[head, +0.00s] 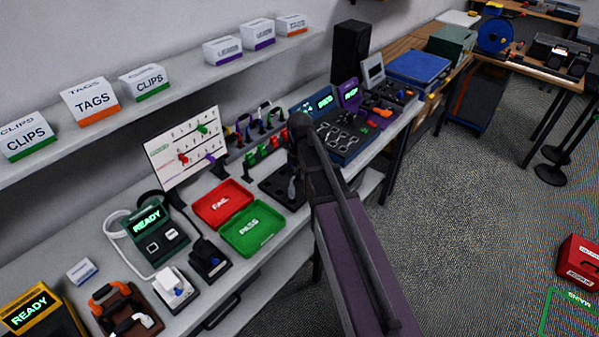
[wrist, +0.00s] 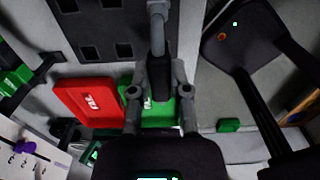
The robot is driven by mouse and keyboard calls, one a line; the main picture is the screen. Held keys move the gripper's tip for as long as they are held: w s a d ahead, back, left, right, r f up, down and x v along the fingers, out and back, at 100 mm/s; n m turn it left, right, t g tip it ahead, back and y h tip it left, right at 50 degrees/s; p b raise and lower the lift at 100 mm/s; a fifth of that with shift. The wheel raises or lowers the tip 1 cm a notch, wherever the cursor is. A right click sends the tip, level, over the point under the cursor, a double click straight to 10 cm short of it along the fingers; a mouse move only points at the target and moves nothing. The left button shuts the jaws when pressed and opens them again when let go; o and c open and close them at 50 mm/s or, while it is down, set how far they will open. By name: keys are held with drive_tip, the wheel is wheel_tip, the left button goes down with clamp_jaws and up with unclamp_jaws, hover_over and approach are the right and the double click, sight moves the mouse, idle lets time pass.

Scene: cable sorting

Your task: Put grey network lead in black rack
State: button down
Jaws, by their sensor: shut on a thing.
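In the wrist view my gripper (wrist: 162,72) is closed around a dark connector-like piece, with a grey lead (wrist: 157,28) running from it toward the top of the picture. The black rack (wrist: 100,12), a dark panel with square openings, lies at the upper left, beside the held lead. I cannot tell how high the lead is above the rack or whether they touch. In the head view the black rack (head: 268,187) sits on the bench right of the green tray, partly covered by my arm. My gripper there is mostly hidden behind the arm.
The red FAIL tray (head: 222,204) and green PASS tray (head: 254,232) lie left of the rack. A stand with coloured leads (head: 243,132) is behind it. A dark tray with metal rings (head: 345,137) lies farther along. The bench's front edge is close by.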

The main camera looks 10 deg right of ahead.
drive_tip(key=shift+f+b, duration=0.7)
drive_tip(key=shift+f, duration=0.3)
drive_tip(key=shift+f+b, duration=0.9)
idle(2.4)
drive_tip(key=c, duration=0.5)
unclamp_jaws()
drive_tip(key=o, duration=0.5)
drive_tip(key=shift+w+r, duration=0.1)
drive_tip(key=shift+r, duration=0.05)
drive_tip(key=shift+r+p, duration=3.9)
drive_tip(key=shift+p, duration=0.1)
